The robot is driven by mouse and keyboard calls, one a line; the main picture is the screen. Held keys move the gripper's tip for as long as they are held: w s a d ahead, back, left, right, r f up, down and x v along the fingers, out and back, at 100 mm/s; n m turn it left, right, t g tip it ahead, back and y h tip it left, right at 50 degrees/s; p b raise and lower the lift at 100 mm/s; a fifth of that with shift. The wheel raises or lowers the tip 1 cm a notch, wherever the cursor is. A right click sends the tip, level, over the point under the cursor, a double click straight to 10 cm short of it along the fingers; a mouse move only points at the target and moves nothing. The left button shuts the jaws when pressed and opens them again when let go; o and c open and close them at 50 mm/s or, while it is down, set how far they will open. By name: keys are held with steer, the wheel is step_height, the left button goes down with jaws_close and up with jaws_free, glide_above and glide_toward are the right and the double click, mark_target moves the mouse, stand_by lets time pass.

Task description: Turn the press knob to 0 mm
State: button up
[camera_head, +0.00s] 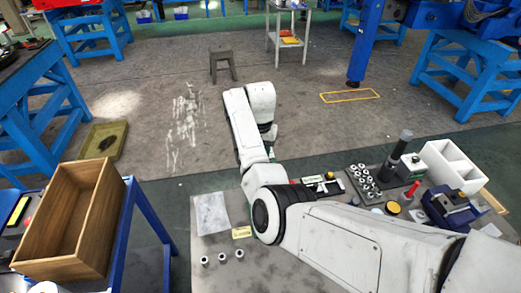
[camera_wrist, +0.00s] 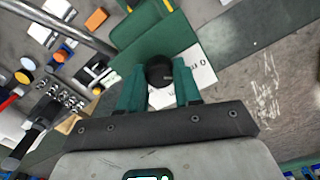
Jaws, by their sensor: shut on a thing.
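In the wrist view, the black round press knob (camera_wrist: 160,71) sits between the two green fingers of my gripper (camera_wrist: 159,84). The fingers are shut on its sides. A white dial plate (camera_wrist: 199,69) lies beside and partly beneath the knob, with dark printing that seems to include a 0. Part of the plate is hidden by the knob and the right finger. I cannot make out which mark the knob points to. A green body (camera_wrist: 150,38) shows behind the knob. In the head view, my own arm hides the gripper and knob.
In the head view, the grey bench (camera_head: 215,262) holds a rack of pins (camera_head: 366,182), a dark upright cylinder (camera_head: 397,150), a white divided box (camera_head: 450,165), a blue vise-like tool (camera_head: 452,207) and several small cylinders (camera_head: 222,257). A wooden box (camera_head: 75,222) stands at left. A metal rod (camera_wrist: 62,25) crosses the wrist view's upper left.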

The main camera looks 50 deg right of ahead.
steer(key=shift+n, duration=0.4)
steer(key=o, duration=1)
steer(key=shift+o, duration=0.2)
step_height(320, 180, up, 11)
steer(key=b, duration=0.1)
steer(key=shift+b, duration=0.35)
steer(key=shift+f, duration=0.15)
